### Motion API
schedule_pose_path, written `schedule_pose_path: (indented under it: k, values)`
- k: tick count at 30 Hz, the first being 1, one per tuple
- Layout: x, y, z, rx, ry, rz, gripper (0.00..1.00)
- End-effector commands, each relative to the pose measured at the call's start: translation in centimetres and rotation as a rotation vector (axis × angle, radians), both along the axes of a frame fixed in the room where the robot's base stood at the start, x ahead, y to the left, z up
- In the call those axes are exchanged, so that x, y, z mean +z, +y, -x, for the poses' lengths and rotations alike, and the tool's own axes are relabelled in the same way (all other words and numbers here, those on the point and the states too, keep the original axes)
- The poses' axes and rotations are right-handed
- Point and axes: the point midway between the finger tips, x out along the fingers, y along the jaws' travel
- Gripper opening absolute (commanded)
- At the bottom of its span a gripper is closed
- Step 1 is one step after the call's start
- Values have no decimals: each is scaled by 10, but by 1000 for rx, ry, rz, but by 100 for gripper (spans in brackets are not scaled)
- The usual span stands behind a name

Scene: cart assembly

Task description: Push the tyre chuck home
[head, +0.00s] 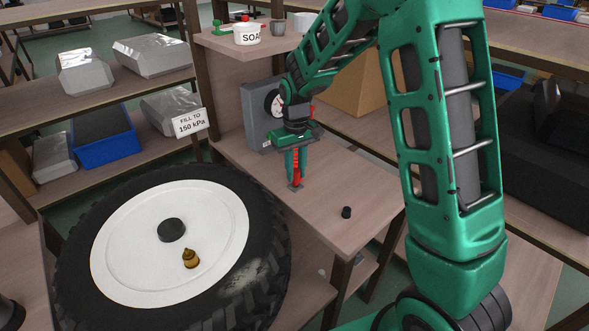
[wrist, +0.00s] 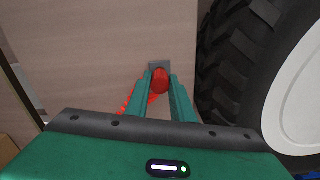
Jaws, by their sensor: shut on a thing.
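The tyre chuck (wrist: 160,82) is a red cylinder with a grey end piece. My gripper (head: 294,172) is shut on it, with the green fingers on both sides of it. In the head view my gripper points down over the wooden bench, right of the wheel and apart from it. I cannot tell whether the grey end touches the bench. The wheel has a black tyre (head: 268,235) and a white rim (head: 120,250). A brass valve (head: 190,259) stands up from the rim, near the black hub (head: 171,229). A red hose (wrist: 131,103) shows beside the fingers.
A grey box with a dial gauge (head: 258,125) stands on the bench behind my gripper. A small black cap (head: 346,212) lies on the bench's right. A sign reading "FILL TO 150 kPa" (head: 190,123) hangs left. The space above the wheel is clear.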

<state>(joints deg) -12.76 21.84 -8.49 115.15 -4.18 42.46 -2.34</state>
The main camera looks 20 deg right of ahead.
Motion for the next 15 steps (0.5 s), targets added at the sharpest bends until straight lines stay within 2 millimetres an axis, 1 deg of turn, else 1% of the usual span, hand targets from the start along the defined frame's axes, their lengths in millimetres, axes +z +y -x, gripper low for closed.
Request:
schedule_pose_path:
  k: [11, 12, 13, 14, 15]
  values:
    - [-2, 0, 0, 0, 1, 0, 0]
    - [-2, 0, 0, 0, 1, 0, 31]
    - [-2, 0, 0, 0, 1, 0, 38]
    - [-2, 0, 0, 0, 1, 0, 43]
    - [-2, 0, 0, 0, 1, 0, 43]
